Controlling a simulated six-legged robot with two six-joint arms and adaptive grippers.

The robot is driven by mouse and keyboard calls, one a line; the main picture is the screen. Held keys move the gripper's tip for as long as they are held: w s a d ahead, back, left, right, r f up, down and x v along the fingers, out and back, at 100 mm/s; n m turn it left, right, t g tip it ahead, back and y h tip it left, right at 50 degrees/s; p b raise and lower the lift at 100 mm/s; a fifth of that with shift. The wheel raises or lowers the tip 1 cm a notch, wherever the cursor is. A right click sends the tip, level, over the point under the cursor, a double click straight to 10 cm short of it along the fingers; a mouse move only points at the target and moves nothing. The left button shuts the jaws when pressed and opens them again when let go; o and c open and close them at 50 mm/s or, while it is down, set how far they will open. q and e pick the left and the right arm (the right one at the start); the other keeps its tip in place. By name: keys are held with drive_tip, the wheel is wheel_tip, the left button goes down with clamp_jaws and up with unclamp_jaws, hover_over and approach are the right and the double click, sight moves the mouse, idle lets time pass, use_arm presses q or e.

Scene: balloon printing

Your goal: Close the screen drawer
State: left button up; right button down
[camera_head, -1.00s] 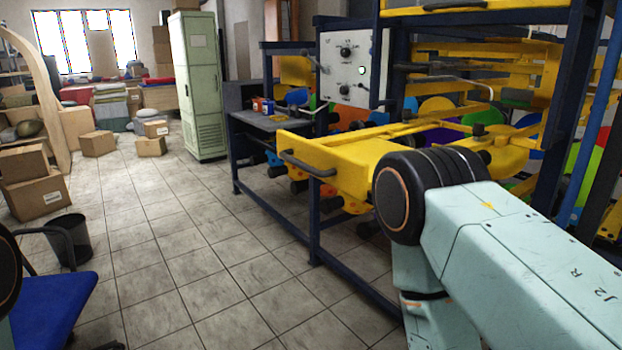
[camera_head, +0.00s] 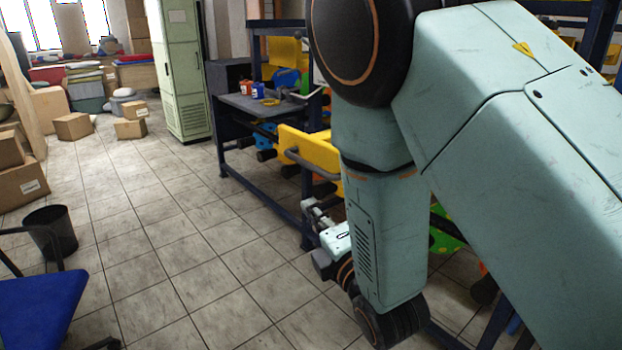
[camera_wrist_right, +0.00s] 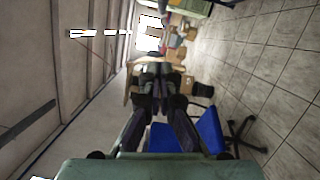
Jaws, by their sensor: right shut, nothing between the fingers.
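The yellow screen drawer (camera_head: 322,152) is in the middle of the head view, with a dark bar handle (camera_head: 303,164) on its front. It sticks out from the dark blue rack, and my right arm hides most of it. My right gripper (camera_head: 314,208) is low in front of the rack, below the drawer's handle and apart from it in the picture. It is shut and empty. In the right wrist view the dark gripper fingers (camera_wrist_right: 158,76) are together, with no drawer before them. My left gripper is not in view.
A blue chair (camera_head: 40,305) and a black bin (camera_head: 50,232) stand at the left. A grey side table (camera_head: 255,107) holds small jars behind the drawer. A green cabinet (camera_head: 182,75) and cardboard boxes (camera_head: 72,126) stand farther back. The tiled floor between is clear.

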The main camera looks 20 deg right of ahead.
drive_tip(key=w+d, duration=0.3)
drive_tip(key=w, duration=0.6)
drive_tip(key=shift+w+d+r+p, duration=0.25)
drive_tip(key=shift+r+p, duration=0.2)
